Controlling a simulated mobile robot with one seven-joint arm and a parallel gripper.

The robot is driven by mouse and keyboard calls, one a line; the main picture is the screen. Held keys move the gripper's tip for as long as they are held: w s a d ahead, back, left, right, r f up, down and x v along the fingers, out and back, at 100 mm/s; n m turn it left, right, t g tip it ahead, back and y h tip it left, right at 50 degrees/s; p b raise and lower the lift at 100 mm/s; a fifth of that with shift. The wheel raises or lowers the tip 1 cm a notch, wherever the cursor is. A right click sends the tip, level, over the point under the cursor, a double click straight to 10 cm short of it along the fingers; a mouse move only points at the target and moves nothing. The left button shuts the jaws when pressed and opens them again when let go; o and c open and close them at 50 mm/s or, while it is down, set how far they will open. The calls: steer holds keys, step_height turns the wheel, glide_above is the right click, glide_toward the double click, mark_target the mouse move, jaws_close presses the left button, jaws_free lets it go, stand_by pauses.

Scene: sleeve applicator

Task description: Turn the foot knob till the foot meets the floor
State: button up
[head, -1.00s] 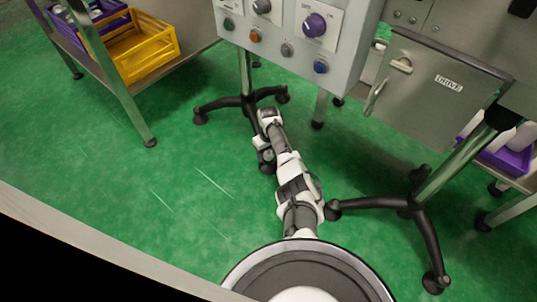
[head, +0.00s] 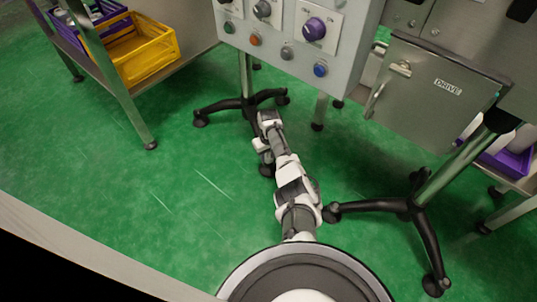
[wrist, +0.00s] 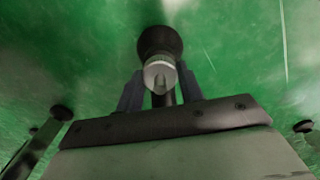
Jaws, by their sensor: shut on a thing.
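The foot knob (wrist: 160,74) is a pale round metal piece in the middle of the wrist view. The black foot (wrist: 160,41) shows just beyond it, against the green floor. Whether the foot touches the floor cannot be told from this angle. My gripper (wrist: 160,82) has one dark finger on each side of the knob and is shut on it. The knob is hidden there.
A control panel (head: 345,50) overhangs the stand's black legs (head: 215,107). A second black-legged stand (head: 375,205) is to the right, under the DRIVE box (head: 432,95). A metal table with a yellow crate (head: 145,62) is at the left. Green floor is open left of my arm.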

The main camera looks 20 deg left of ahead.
steer(key=shift+m+p, duration=0.5)
steer(key=shift+m, duration=2)
steer(key=o, duration=1)
step_height(320, 180, up, 14)
steer(key=p, duration=0.6)
steer(key=shift+f, duration=0.1)
